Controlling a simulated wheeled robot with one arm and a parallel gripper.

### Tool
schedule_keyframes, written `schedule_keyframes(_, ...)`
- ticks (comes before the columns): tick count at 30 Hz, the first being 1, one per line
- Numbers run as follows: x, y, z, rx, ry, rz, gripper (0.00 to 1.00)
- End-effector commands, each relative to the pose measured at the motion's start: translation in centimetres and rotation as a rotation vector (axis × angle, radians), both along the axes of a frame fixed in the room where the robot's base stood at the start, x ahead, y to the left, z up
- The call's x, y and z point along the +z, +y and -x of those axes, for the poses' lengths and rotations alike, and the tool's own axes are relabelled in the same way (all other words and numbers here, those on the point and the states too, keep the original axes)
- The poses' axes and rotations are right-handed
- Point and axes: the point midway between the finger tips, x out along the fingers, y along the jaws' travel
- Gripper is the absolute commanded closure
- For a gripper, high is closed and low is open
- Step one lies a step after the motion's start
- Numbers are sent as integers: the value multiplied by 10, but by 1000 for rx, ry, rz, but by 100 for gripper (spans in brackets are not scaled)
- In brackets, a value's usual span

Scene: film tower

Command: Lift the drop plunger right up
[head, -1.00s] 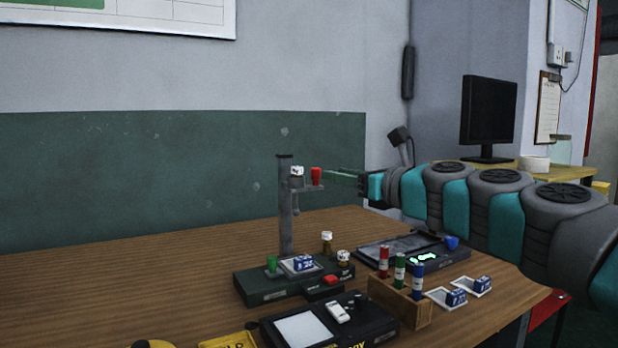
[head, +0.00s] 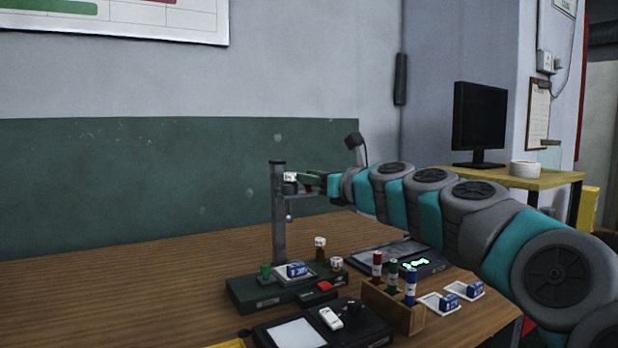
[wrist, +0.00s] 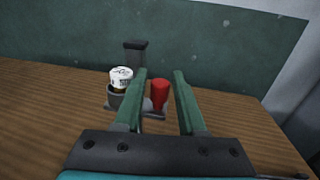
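The film tower's post (head: 278,210) stands upright on a dark base (head: 245,295) on the table. The drop plunger's red knob (wrist: 160,92) shows in the wrist view at the tower's arm, between my two fingers. My gripper (wrist: 160,75) is open, with a finger on each side of the knob and a narrow gap to each. In the head view my gripper (head: 312,181) is at the tower's top arm from the right and hides the red knob. A white-capped vial (wrist: 121,76) sits in a holder just left of the left finger; it also shows in the head view (head: 291,177).
On the tower base are a green plunger-like piece (head: 265,270), a blue-and-white box (head: 297,270) and a red button (head: 325,287). A wooden rack (head: 395,310) holds red, green and blue tubes. The table's left side (head: 100,300) is clear.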

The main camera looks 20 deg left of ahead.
Motion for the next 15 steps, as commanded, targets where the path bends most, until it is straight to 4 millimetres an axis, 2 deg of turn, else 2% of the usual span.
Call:
schedule_keyframes(2, 0, 0, 0, 0, 0, 0, 64)
schedule_keyframes(11, 0, 0, 0, 0, 1, 1, 98)
schedule_keyframes(15, 0, 0, 0, 0, 1, 1, 100)
